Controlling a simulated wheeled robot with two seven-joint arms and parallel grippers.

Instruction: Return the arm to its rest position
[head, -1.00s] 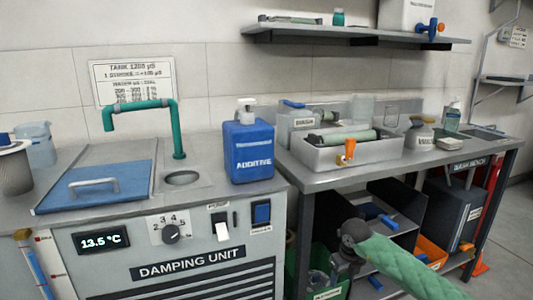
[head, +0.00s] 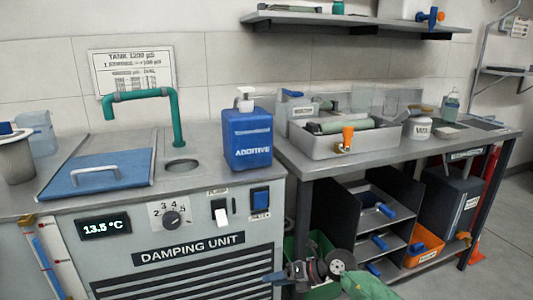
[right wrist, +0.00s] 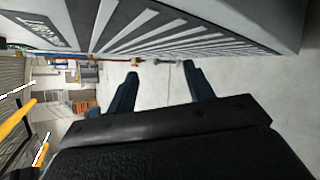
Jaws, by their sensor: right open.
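My right arm, in a green sleeve, comes in at the bottom of the head view. Its gripper (head: 275,279) is low in front of the damping unit's vented front (head: 190,262). In the right wrist view its two dark fingers (right wrist: 158,85) stand apart with nothing between them; only floor and the unit's front show beyond. The right gripper is open and empty. My left arm and gripper are not in view.
The blue additive bottle (head: 247,140) stands on the unit's top beside the drain hole and green tap (head: 178,118). The wash bench (head: 440,148) with its grey tray (head: 320,149) is to the right. Shelves with blue-handled items and an orange bin (head: 424,243) sit below.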

